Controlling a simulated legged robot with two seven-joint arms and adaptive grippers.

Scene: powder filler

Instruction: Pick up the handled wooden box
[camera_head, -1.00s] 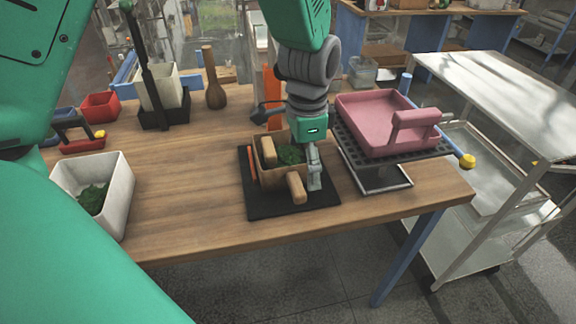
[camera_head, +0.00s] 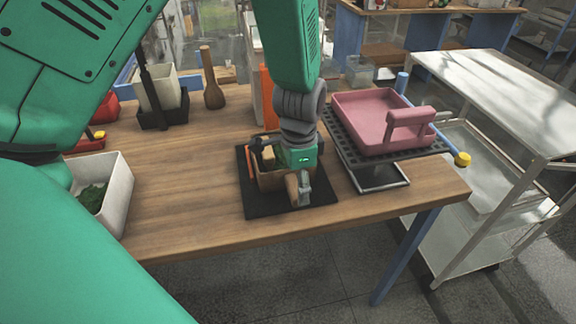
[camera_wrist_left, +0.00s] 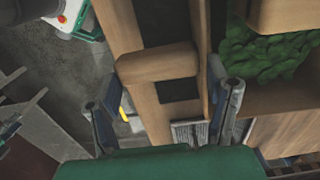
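The handled wooden box (camera_head: 268,183) sits on a black mat (camera_head: 262,210) near the table's front edge, with green leafy stuff inside. In the left wrist view the box's wooden handle (camera_wrist_left: 157,63) and green contents (camera_wrist_left: 265,55) show. My left gripper (camera_head: 284,172) is low over the box and covers much of it. In the left wrist view my gripper's fingers (camera_wrist_left: 165,112) are spread apart, one on each side of the near handle's line. I cannot tell whether either finger touches the box. My right gripper is not in view.
A pink tray (camera_head: 370,115) on a black rack stands close on the right. A white bin (camera_head: 117,190) with greens is at the left. A wooden bottle-shaped thing (camera_head: 213,85) and a dark holder stand behind. Bare table lies between the white bin and the mat.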

